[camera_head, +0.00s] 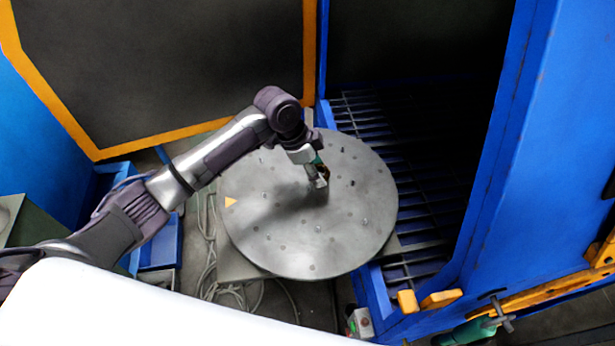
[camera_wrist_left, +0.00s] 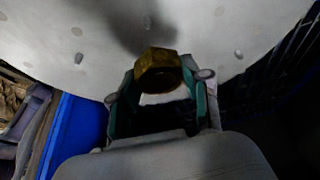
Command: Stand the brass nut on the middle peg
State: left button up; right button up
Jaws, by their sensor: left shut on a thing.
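The brass nut (camera_wrist_left: 158,72) is a hexagonal piece between the fingers of my left gripper (camera_wrist_left: 160,80) in the left wrist view. My left gripper is shut on it. In the head view the left gripper (camera_head: 320,181) is over the round grey metal turntable (camera_head: 285,245), right of its centre, and the nut is too small to make out there. Several short pegs stand on the turntable, one at its right part (camera_head: 352,183); I cannot tell which is the middle peg. The gap between nut and turntable cannot be judged. My right gripper is not in view.
A blue cabinet frame (camera_head: 500,190) rises on the right, with a dark slatted grate (camera_head: 415,230) beside the turntable. Cables (camera_head: 207,265) lie on the floor at left. A dark panel with an orange border (camera_head: 160,60) stands behind.

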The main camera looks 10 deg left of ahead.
aim_at(309, 186)
pick_arm(q)
jog(key=shift+s+a+f+p, duration=0.2)
jog(key=shift+a+f, duration=0.2)
jog(key=shift+a, duration=0.15)
jog(key=shift+s+a+f+p, duration=0.1)
jog(key=shift+s+a+f, duration=0.05)
jog(key=shift+a+f, duration=0.3)
notch_tip(309, 186, down, 3)
jog(key=shift+f+p, duration=0.1)
jog(key=shift+p, duration=0.45)
jog(key=shift+f, duration=0.4)
jog(key=o, duration=1.1)
jog(key=shift+o, duration=1.2)
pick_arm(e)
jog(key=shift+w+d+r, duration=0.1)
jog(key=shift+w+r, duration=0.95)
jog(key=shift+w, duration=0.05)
